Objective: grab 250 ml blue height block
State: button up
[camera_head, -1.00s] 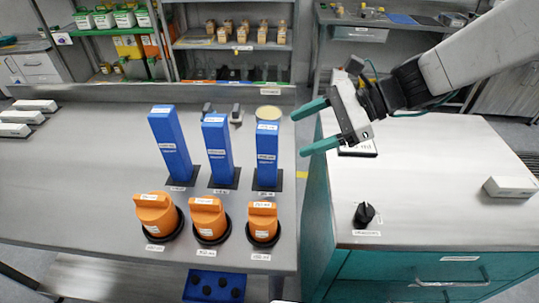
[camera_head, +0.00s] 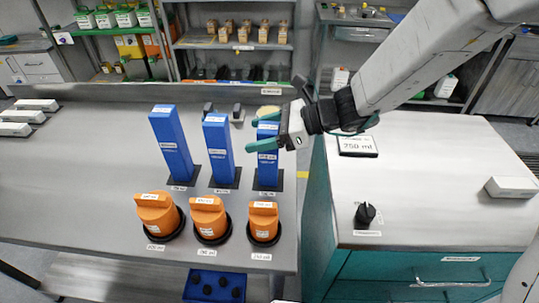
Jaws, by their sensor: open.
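Three upright blue height blocks stand in a row on the steel table, each on a dark base. The rightmost and shortest blue block (camera_head: 267,172) is the likely 250 ml one, but its small label is too blurred to read for certain. The middle blue block (camera_head: 218,152) and the left blue block (camera_head: 172,146) are taller. My gripper (camera_head: 251,132) is open, its two teal fingers pointing left at the upper part of the rightmost block. The fingers overlap and partly hide its top; I cannot tell whether they straddle or touch it.
Several orange pieces, such as the right one (camera_head: 263,223), stand in front of the blocks. The teal cabinet (camera_head: 400,210) at right bears a "750 ml" sign (camera_head: 357,146) and a black knob (camera_head: 365,214).

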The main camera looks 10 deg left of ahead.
grip_shut()
jog(key=shift+r, duration=0.1)
